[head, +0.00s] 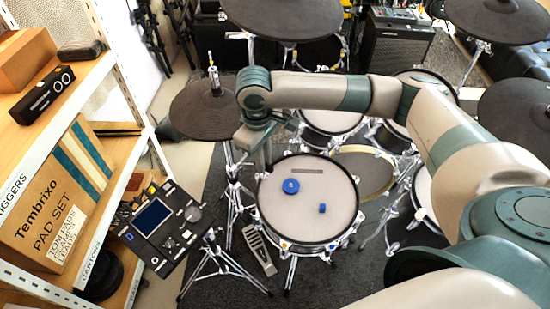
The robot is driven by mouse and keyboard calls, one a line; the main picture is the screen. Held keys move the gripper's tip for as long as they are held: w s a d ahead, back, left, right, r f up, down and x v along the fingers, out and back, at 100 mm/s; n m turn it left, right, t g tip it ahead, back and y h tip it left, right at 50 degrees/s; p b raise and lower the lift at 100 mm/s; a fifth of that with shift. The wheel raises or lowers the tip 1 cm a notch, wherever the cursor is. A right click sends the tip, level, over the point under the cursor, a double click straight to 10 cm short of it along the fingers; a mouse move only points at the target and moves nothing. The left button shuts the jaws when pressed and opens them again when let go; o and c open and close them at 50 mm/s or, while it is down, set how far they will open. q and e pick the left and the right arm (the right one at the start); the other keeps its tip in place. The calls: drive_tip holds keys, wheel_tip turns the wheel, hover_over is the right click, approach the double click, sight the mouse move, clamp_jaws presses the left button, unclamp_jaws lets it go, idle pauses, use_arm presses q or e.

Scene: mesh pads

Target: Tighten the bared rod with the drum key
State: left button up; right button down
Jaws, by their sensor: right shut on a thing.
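The mesh drum pad (330,185) stands in the middle of the head view, with lugs and rods around its rim. My right gripper (266,163) points down at the pad's upper-left rim. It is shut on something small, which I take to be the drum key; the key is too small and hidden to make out. Whether it touches a rod I cannot tell. The bared rod cannot be picked out; it may be hidden behind the gripper. A blue round piece (290,186), a small blue block (322,208) and a grey strip (306,171) lie on the pad. My left gripper is out of view.
A dark cymbal pad (205,108) stands close to the left of my right gripper. A drum module (160,220) and shelving with boxes (50,200) are at the left. Other drums, cymbals and stands crowd the back and right. A pedal (259,250) is on the dark carpet.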

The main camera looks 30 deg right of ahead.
drive_tip(key=s+a+r+m, duration=0.3)
drive_tip(key=s+r+m, duration=0.2)
drive_tip(key=s+r, duration=0.3)
drive_tip(key=shift+s+r, duration=0.2)
drive_tip(key=shift+s, duration=0.1)
drive_tip(key=shift+d, duration=0.15)
